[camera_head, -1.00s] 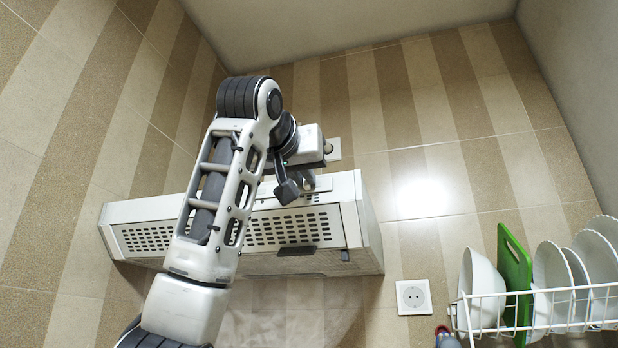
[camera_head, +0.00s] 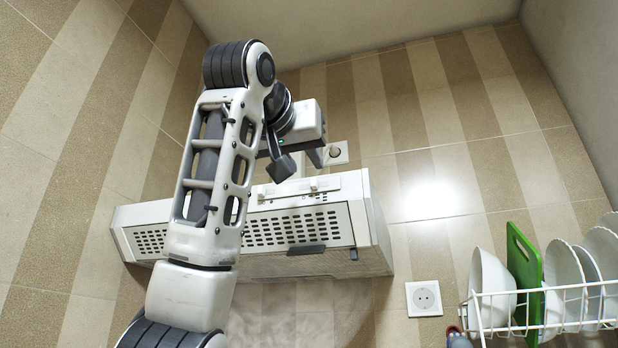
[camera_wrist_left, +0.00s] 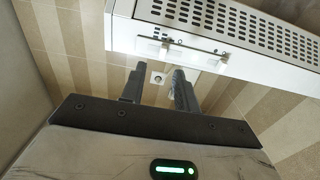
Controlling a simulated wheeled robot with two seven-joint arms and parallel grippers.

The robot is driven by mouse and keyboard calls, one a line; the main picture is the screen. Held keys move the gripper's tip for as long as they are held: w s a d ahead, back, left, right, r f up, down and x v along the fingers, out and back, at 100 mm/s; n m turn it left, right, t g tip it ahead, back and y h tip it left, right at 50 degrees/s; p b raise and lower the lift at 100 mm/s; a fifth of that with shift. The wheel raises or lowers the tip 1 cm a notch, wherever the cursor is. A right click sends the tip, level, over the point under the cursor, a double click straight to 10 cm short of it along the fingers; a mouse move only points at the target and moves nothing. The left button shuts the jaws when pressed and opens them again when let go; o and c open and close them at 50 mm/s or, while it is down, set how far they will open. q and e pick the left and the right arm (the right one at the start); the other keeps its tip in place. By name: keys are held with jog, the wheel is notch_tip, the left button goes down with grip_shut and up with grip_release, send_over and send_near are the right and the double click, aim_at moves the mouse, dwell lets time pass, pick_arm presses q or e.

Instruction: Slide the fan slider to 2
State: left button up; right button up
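The range hood (camera_head: 374,236) is a white box on the tiled wall. Its front strip (camera_head: 340,186) carries two small slider knobs, one at the left (camera_head: 261,196) and one at the right (camera_head: 313,185). In the left wrist view the strip shows two pale knobs, one (camera_wrist_left: 165,46) at left and one (camera_wrist_left: 221,63) at right. I cannot tell which is the fan slider or read any marks. My left gripper (camera_head: 314,158) is above the strip, apart from the knobs. In the wrist view its two fingers (camera_wrist_left: 160,78) are spread with nothing between them. My right gripper is out of view.
A wall socket (camera_head: 424,298) is below right of the hood, and another (camera_head: 336,153) is above it, behind the gripper. A white dish rack (camera_head: 500,295) with plates and a green board (camera_head: 525,270) stands at lower right. The wall right of the hood is clear.

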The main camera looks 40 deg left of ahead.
pick_arm(q)
jog(key=b+v, duration=0.2)
jog(key=v, duration=0.9)
jog(key=shift+b, duration=0.4)
